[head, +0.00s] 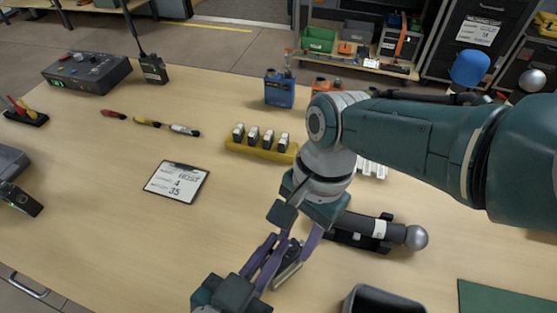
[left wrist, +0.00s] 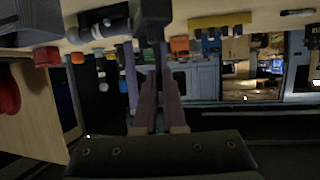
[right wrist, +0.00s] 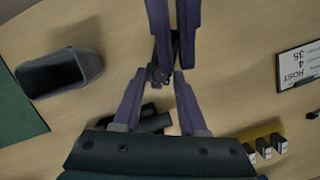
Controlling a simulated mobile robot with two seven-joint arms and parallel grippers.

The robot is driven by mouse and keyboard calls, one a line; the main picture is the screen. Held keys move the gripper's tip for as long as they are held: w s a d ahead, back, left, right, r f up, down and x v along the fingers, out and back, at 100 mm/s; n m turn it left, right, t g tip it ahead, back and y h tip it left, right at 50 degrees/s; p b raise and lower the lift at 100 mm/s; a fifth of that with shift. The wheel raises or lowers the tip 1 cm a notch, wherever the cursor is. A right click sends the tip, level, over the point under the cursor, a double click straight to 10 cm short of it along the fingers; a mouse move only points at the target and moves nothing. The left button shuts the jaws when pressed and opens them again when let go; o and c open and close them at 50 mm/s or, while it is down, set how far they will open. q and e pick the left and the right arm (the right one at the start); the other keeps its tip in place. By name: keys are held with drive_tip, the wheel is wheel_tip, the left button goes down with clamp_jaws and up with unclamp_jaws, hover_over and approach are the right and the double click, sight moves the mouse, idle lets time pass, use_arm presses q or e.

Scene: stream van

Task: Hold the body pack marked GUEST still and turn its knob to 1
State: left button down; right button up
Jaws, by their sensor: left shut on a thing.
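My left gripper (head: 270,262) comes in from the bottom of the head view and is shut on a dark body pack (head: 287,273) held above the table. Fingers hide much of the pack. Its GUEST marking and knob setting cannot be read. In the right wrist view the pack's dark end (right wrist: 158,74) shows between the left fingers, which come from the top, and my right gripper (right wrist: 161,78). The right fingertips are apart, on either side of that dark end, with no clear contact. My right arm reaches in from the right of the head view.
A microphone (head: 415,238) on a dark cradle lies right of the grippers. A black bin (head: 383,298) and green mat (head: 500,300) are at the front right. A HOST card (head: 177,182) lies left. A yellow rack (head: 260,152) with several small items stands behind.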

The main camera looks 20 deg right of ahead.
drive_tip(key=shift+r, duration=0.1)
drive_tip(key=shift+s+a+v, duration=0.1)
drive_tip(key=shift+a+v, duration=0.1)
drive_tip(key=shift+v, duration=0.75)
drive_tip(key=shift+s+a+v, duration=0.15)
drive_tip(key=shift+a+v, duration=0.05)
drive_tip(key=shift+v, duration=0.75)
drive_tip(key=shift+s+a+v, duration=0.1)
drive_tip(key=shift+a+v, duration=0.1)
drive_tip(key=shift+v, duration=0.7)
drive_tip(key=shift+r, duration=0.2)
